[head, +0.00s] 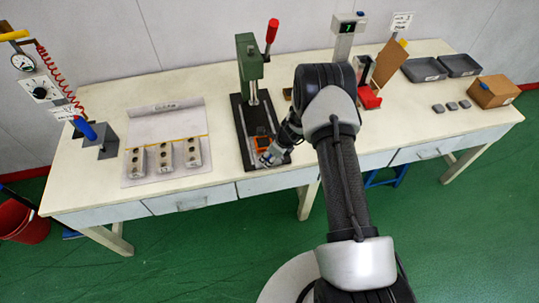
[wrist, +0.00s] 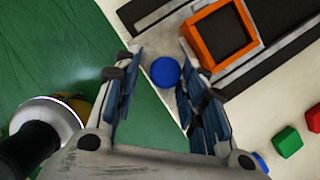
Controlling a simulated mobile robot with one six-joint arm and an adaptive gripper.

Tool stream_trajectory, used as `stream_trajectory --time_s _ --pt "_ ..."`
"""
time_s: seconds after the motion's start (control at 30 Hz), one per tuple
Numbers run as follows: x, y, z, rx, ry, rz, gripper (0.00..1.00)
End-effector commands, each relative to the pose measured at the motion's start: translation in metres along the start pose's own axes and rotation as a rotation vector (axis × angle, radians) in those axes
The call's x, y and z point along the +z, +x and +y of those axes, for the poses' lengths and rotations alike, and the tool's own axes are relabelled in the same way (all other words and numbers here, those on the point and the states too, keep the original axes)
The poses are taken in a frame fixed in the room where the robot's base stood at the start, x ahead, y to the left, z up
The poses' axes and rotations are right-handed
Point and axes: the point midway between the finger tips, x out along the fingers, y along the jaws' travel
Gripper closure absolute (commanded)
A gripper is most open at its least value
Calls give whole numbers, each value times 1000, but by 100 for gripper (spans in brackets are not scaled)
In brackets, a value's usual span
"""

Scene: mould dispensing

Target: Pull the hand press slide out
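The green hand press (head: 250,70) with a red-tipped lever stands on a black base on the table. Its slide is a light metal plate carrying an orange square frame (head: 262,143) at the front of the base. The orange frame (wrist: 220,35) is large in the wrist view. A round blue knob (wrist: 165,72) sits at the slide's near end. My gripper (head: 270,158) is at this front end, low over the table edge. In the wrist view my gripper (wrist: 160,55) is open, with the knob between its fingers. The right finger looks close to the knob; a gap shows at the left. Contact cannot be told.
A sheet with several grey moulds (head: 163,156) lies left of the press. A red stand (head: 369,97), grey trays (head: 423,69) and a cardboard box (head: 493,91) are to the right. Small green (wrist: 288,142) and red blocks (wrist: 315,117) show beside my gripper. Open floor lies before the table.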

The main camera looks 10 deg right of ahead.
Motion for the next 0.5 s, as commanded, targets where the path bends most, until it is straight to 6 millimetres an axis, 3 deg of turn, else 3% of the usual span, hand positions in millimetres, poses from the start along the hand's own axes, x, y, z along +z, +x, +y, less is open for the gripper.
stream_trajectory --time_s 0.37,0.5 --pt "2 -1 -2 -5 0 -2 53" --pt "2 -10 -3 -6 0 -3 53"
